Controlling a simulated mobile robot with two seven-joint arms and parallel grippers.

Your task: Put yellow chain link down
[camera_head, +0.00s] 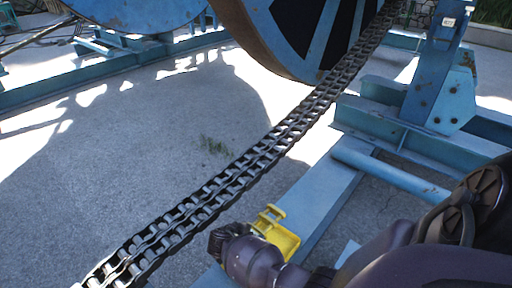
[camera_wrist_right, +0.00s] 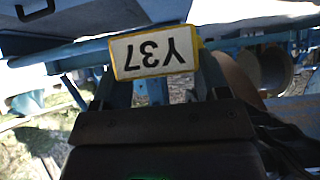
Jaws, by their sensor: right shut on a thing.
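The yellow chain link (camera_head: 279,241) shows at the lower middle of the head view, beside my dark right wrist and above a blue beam. The fingertips are largely hidden behind the link. I cannot tell whether the link touches the beam. My left gripper is out of view.
A dark heavy chain (camera_head: 235,178) runs diagonally from the lower left up to the large blue reel (camera_head: 263,38), left of my right arm. Blue steel frame beams (camera_head: 325,195) stand at right. Open grey pavement (camera_head: 110,165) lies left of the chain.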

